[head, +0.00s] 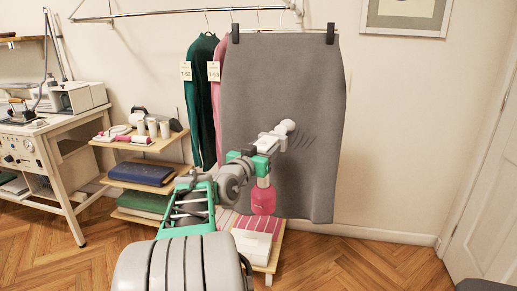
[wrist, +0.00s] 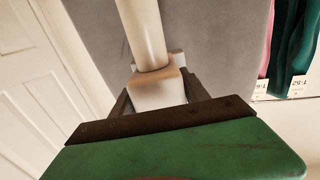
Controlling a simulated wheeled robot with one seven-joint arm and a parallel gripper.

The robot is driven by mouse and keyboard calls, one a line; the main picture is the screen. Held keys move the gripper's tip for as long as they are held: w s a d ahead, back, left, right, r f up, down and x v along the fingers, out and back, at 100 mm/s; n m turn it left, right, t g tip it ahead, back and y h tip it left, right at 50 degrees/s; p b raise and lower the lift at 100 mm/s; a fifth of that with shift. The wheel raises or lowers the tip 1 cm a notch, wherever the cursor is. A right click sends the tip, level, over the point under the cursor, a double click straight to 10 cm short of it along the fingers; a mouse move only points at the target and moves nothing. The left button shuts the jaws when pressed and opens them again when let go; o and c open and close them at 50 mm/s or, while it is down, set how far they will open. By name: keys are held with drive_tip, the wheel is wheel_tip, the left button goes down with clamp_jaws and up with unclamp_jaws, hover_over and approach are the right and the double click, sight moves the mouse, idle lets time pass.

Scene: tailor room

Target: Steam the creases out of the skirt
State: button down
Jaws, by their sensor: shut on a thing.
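The grey skirt (head: 282,85) hangs by two dark clips from the rail, and it also fills the upper middle of the wrist view (wrist: 210,40). Several dark crease lines (head: 307,142) show at its middle right. My gripper (head: 266,144) is in front of the skirt, shut on a steamer with a white rounded head (head: 288,126) and a pink lower part (head: 264,200). In the wrist view its cream handle (wrist: 157,88) sits between the jaws. The head is close to the creases; I cannot tell whether it touches the cloth. My arm hides part of the skirt's left side.
Green (head: 201,95) and pink (head: 216,100) tagged garments hang left of the skirt. A wooden shelf unit (head: 160,142) with spools and folded cloth stands at left, beside a work table (head: 45,128) with machines. A white door (head: 488,200) is at right. Floor right of the skirt is clear.

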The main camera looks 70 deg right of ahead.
drive_tip(key=s+d+f+b, duration=0.1)
drive_tip(key=s+f+b, duration=0.2)
drive_tip(key=s, duration=0.5)
drive_tip(key=shift+s+d+f, duration=0.15)
idle(0.5)
idle(1.6)
drive_tip(key=shift+w+a+f+b, duration=0.2)
drive_tip(key=shift+w+f+b, duration=0.3)
drive_tip(key=shift+w+b, duration=0.5)
drive_tip(key=shift+w+a+f+b, duration=0.15)
drive_tip(key=shift+w+f+b, duration=0.45)
drive_tip(key=shift+w, duration=0.65)
drive_tip(key=shift+w+a+f+b, duration=0.2)
drive_tip(key=shift+w+f+b, duration=0.15)
drive_tip(key=shift+w+b, duration=0.7)
drive_tip(key=w+a+f+b, duration=0.1)
drive_tip(key=w+f+b, duration=0.2)
drive_tip(key=w, duration=0.5)
drive_tip(key=shift+w+a+b, duration=0.2)
drive_tip(key=shift+w+b, duration=0.2)
drive_tip(key=shift+b, duration=0.15)
